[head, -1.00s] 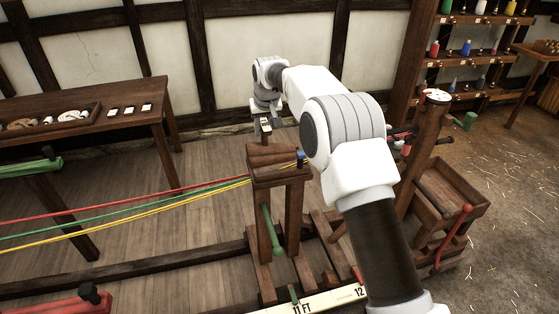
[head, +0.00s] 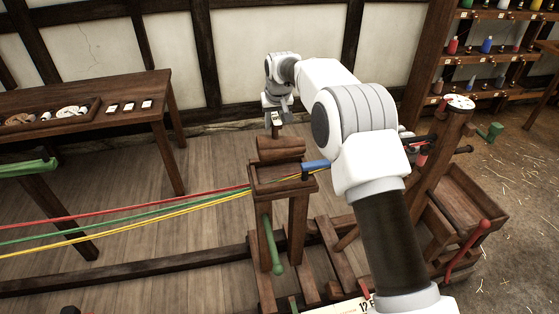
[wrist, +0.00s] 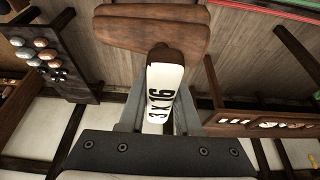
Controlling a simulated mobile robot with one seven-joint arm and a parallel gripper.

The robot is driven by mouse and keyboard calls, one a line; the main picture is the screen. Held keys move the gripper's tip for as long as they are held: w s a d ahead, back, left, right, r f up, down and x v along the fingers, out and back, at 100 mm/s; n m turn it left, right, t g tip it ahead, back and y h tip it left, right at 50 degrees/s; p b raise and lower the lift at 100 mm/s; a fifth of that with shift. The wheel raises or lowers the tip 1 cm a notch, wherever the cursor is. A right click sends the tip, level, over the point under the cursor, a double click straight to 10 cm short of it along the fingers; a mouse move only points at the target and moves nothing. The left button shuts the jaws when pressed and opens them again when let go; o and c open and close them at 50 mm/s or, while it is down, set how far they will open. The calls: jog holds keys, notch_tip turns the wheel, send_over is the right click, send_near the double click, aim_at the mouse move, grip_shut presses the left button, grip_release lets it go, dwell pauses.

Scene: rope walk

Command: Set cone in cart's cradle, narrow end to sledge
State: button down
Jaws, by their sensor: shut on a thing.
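My gripper is shut on the cone's upright handle, which has a white label (wrist: 162,95) with dark characters. In the wrist view the cone's body (wrist: 150,30) lies crosswise, its wider end seemingly at the right, which is the left in the head view. The cradle (head: 283,182) on the cart is just below and in front of the cone. I cannot tell whether they touch. The sledge (head: 455,205) is at the right, partly behind my arm.
Red, green and yellow strands (head: 140,213) run left from the cart. A blue lever (head: 315,166) sticks out right of the cradle, and a green handle (head: 272,245) hangs on the post. Shelves (head: 495,95) stand back right.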

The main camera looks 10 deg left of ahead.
aim_at(278, 122)
notch_tip(278, 122, down, 8)
jog(key=shift+f+p, duration=0.2)
jog(key=shift+p, duration=0.25)
jog(key=shift+f, duration=0.2)
jog(key=c, duration=0.6)
grip_release()
jog(key=shift+r, duration=0.1)
jog(key=shift+r, duration=0.2)
jog(key=b+v, duration=0.1)
jog(key=v, duration=1)
jog(key=shift+s+r, duration=0.2)
jog(key=shift+r, duration=0.15)
jog(key=shift+d+r, duration=0.1)
